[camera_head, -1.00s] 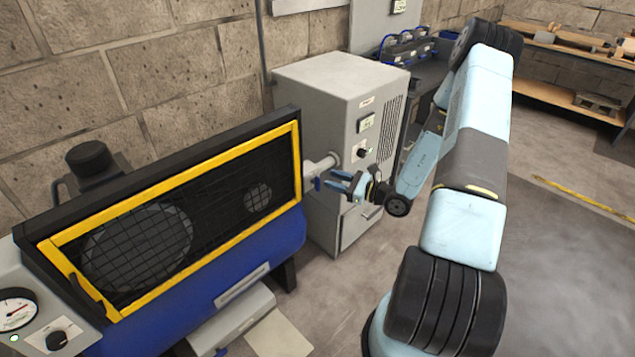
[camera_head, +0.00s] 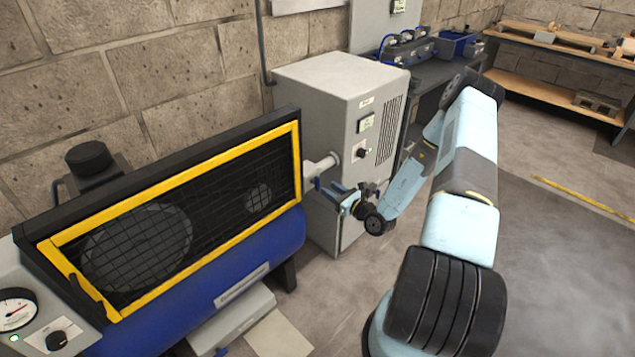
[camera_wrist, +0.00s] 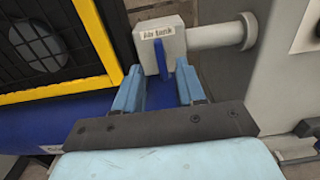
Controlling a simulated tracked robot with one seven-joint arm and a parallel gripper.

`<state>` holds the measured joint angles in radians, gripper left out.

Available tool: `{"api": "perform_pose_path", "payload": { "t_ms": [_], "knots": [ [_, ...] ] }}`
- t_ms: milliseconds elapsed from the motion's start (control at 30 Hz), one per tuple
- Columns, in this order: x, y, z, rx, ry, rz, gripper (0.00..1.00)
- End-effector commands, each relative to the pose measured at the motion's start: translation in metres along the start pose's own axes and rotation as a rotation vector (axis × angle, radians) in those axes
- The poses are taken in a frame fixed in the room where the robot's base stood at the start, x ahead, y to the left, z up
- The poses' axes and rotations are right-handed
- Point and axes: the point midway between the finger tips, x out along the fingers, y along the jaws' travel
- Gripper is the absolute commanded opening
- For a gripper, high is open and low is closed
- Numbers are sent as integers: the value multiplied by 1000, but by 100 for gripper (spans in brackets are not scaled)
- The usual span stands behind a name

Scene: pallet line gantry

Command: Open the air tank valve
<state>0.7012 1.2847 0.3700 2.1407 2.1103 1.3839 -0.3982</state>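The air tank valve is a grey block (camera_wrist: 152,36) labelled "Air tank" on a grey pipe, with a blue lever (camera_wrist: 161,62) hanging down from its front. In the head view the blue lever (camera_head: 317,184) shows at the end of the pipe by the tank's right end. My gripper (camera_wrist: 160,84) is open, with its two light-blue fingers apart.
The blue tank (camera_head: 255,262) and its yellow-framed mesh guard (camera_head: 170,210) stand left of the valve. The grey cabinet (camera_head: 325,95) is close behind my gripper and joined to the pipe (camera_head: 325,163). Floor at the right (camera_head: 565,260) is clear.

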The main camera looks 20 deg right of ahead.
Motion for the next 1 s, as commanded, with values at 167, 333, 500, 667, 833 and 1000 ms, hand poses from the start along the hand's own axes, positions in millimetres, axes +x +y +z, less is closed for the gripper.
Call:
{"api": "perform_pose_path", "payload": {
  "t_ms": [167,333,500,667,833,1000],
  "knots": [
    [32,0,0,-2,-1,1,40],
    [56,0,0,-1,0,0,40],
    [71,0,0,-1,0,1,40],
    [76,0,0,-1,0,0,40],
    [76,0,0,-1,0,0,40],
    [76,0,0,-1,0,0,29]
  ]
}}
